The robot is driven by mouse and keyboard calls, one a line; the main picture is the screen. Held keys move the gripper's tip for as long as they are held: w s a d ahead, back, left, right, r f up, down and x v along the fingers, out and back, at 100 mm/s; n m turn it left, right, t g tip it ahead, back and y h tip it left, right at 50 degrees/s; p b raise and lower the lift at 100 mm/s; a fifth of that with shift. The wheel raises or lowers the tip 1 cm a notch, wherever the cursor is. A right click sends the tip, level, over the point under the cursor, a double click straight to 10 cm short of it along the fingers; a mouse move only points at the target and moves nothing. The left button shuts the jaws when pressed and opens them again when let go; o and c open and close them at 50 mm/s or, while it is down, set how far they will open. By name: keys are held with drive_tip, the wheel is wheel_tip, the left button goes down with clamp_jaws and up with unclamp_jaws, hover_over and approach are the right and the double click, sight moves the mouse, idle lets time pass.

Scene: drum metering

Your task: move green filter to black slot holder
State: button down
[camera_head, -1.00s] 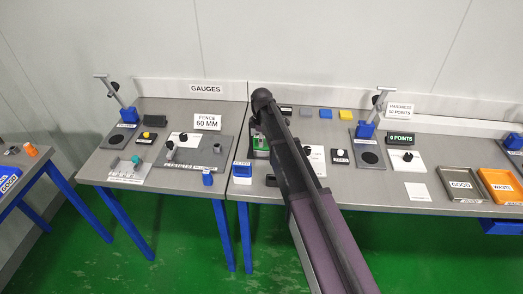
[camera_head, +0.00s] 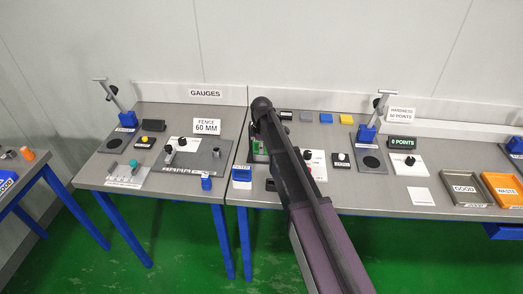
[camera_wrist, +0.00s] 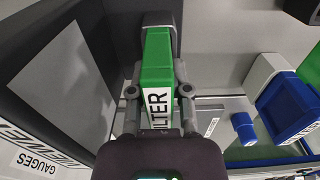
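The green filter (camera_wrist: 157,62), with a white label reading "FILTER" in part, lies between the two fingers of my gripper (camera_wrist: 158,85) in the wrist view. The fingers press against both its sides. A dark block (camera_wrist: 158,19) sits at the filter's far end; it may be the black slot holder, but I cannot tell whether the filter is in it or only in front of it. In the head view my arm hides the gripper tip. A small green patch (camera_head: 257,148) shows left of the arm; I cannot tell if it is the filter.
A blue and white box (camera_head: 241,173) stands near the table's front edge; it also shows in the wrist view (camera_wrist: 285,100). Grey, blue (camera_head: 326,118) and yellow (camera_head: 346,119) blocks lie at the back. A hardness stand (camera_head: 369,140) and trays stand to the right.

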drive_tip(key=shift+r+p, duration=2.55)
idle(0.6)
drive_tip(key=shift+r+p, duration=1.95)
drive_tip(key=shift+p, duration=0.05)
drive_tip(key=shift+a, duration=0.15)
idle(0.5)
